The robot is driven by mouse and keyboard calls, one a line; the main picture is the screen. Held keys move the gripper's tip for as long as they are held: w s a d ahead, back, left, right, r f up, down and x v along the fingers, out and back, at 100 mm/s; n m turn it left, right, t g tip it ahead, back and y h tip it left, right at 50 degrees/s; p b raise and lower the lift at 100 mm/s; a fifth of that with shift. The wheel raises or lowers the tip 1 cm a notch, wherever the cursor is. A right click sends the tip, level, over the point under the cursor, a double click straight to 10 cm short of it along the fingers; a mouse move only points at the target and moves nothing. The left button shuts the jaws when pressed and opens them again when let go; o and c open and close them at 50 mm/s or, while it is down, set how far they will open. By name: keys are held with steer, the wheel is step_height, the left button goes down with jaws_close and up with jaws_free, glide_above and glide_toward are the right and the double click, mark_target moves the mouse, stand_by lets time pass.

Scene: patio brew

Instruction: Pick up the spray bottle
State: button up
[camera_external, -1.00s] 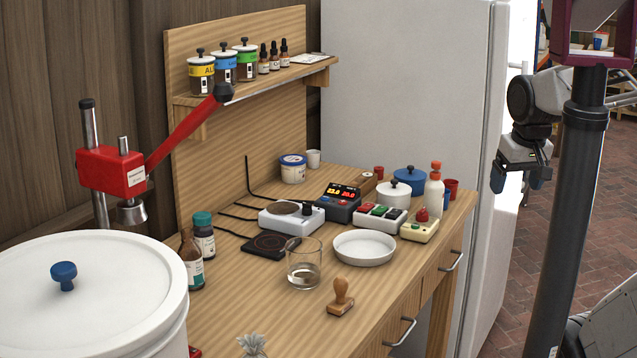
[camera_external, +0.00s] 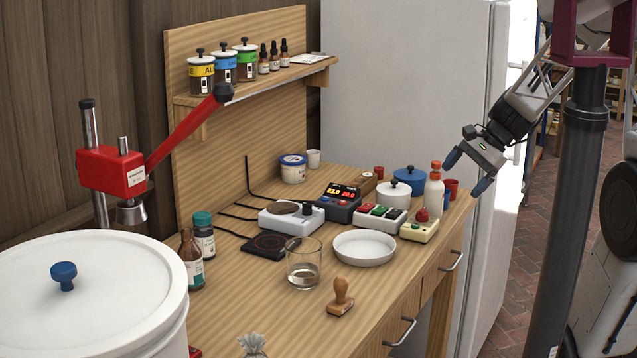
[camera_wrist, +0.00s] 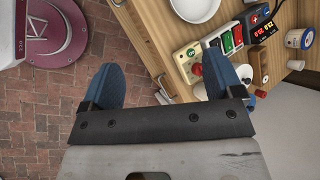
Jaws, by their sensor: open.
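A white bottle with an orange-red top (camera_external: 434,190), which looks like the spray bottle, stands upright at the far right end of the wooden bench in the external view. My gripper (camera_external: 468,172) is open and empty, just right of the bottle's top in that picture, its two blue fingers pointing down-left. I see no contact, but the depth between them is hard to judge. In the wrist view my gripper (camera_wrist: 163,80) has its fingers wide apart, over the bench edge and brick floor. I cannot make out the bottle for certain there; a finger may hide it.
Near the bottle stand a white lidded pot (camera_external: 393,196), a blue pot (camera_external: 410,180), a red cup (camera_external: 451,188) and a cream box with a red knob (camera_external: 419,231). A white dish (camera_external: 364,248) lies nearer. A tall fridge (camera_external: 405,90) stands behind the bench.

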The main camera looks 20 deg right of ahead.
steer(key=w+d+f+m+t+y, duration=0.1)
steer(key=w+d+f+m, duration=0.15)
steer(key=w, duration=0.25)
steer(key=w+d+f+m+t+y, duration=0.1)
steer(key=w+f+m+y, duration=0.1)
steer(key=w+m, duration=0.25)
steer(key=m+t, duration=0.4)
steer(key=m, duration=0.3)
glide_toward(437, 194)
steer(key=w+f, duration=0.2)
steer(key=w, duration=0.1)
steer(key=shift+w+a+f+y, duration=0.15)
steer(key=shift+w+y, duration=0.05)
steer(key=shift+y, duration=0.2)
steer(key=shift+x, duration=1.35)
steer(key=shift+x, duration=2.55)
steer(key=shift+w, duration=0.15)
steer(key=c, duration=1.2)
